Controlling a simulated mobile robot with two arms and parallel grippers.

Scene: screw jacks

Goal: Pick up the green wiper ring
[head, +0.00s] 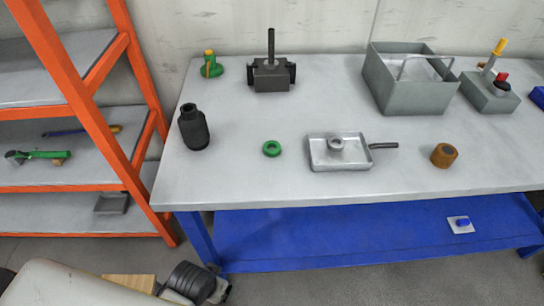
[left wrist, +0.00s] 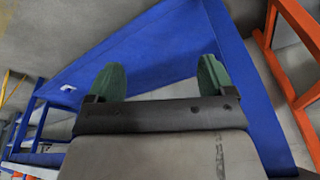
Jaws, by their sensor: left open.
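The green wiper ring (head: 272,148) lies flat on the grey workbench top (head: 240,180), between a black cylindrical part and a small metal tray. Nothing touches it. My left gripper (left wrist: 160,80) shows in the left wrist view with its two green fingertips spread apart and nothing between them. Behind the fingers are the blue lower shelf of the bench and the floor, so the ring is not in that view. In the head view no gripper fingers show over the bench; part of my arm is at the bottom left. My right gripper is not in view.
On the bench stand a black cylinder (head: 194,128), a tray (head: 341,166) with a ring and handle, a brown cylinder (head: 444,155), a dark vise-like block (head: 271,74) and a grey box (head: 408,90). An orange rack (head: 90,100) stands left. The bench front around the ring is clear.

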